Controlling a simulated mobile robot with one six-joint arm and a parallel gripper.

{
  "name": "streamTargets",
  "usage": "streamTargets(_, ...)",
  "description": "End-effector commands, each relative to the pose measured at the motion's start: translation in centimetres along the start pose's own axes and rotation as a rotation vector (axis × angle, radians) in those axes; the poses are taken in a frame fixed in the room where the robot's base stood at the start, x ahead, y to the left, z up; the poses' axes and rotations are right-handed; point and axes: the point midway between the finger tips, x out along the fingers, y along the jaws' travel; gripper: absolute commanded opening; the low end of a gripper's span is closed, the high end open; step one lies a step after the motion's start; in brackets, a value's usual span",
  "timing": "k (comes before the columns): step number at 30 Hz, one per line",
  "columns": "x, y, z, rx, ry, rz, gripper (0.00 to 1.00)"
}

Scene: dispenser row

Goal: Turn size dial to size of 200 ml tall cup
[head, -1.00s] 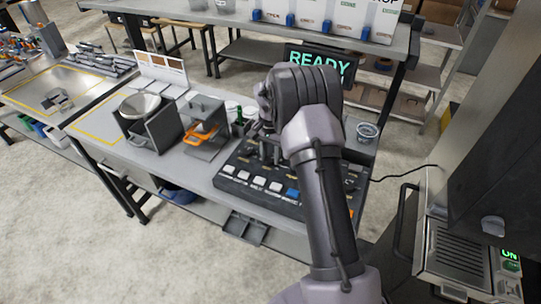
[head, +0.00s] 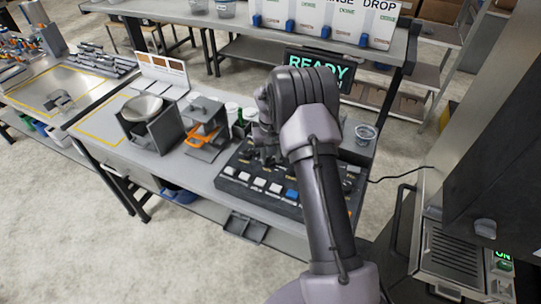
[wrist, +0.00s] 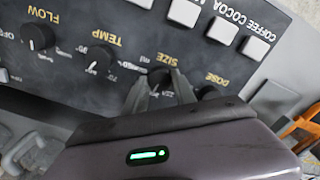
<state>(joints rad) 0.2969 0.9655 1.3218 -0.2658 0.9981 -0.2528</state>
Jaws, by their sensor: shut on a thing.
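The size dial (wrist: 160,80) is a dark knob under the yellow SIZE label on the black control panel (wrist: 70,72). My gripper (wrist: 160,90) is shut on it, with one finger on each side. The fingers and gripper body hide part of the dial, and I cannot read its setting. In the head view my gripper (head: 264,152) reaches down to the panel (head: 262,200), largely hidden by my arm. I cannot tell which cup is the 200 ml tall one.
The flow knob (wrist: 38,38), temp knob (wrist: 98,58) and dose knob (wrist: 207,93) are in the same row. White buttons (wrist: 222,30) line the panel's edge. A READY display (head: 318,66) stands behind, and an orange-handled device (head: 206,135) stands left of the panel.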

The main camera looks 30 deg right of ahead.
Motion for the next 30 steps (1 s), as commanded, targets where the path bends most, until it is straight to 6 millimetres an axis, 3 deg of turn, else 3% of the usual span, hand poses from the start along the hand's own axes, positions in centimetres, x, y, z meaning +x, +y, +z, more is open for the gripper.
streamTargets(12,-0.07,0.0,-0.03,-0.168,0.001,0.0,0.0)
streamTargets(28,-0.05,0.0,-0.04,-0.188,0.001,0.0,0.0)
streamTargets(29,-0.04,0.0,-0.04,-0.188,0.001,0.0,0.38)
streamTargets(30,-0.04,0.0,-0.04,-0.188,0.001,0.0,0.46)
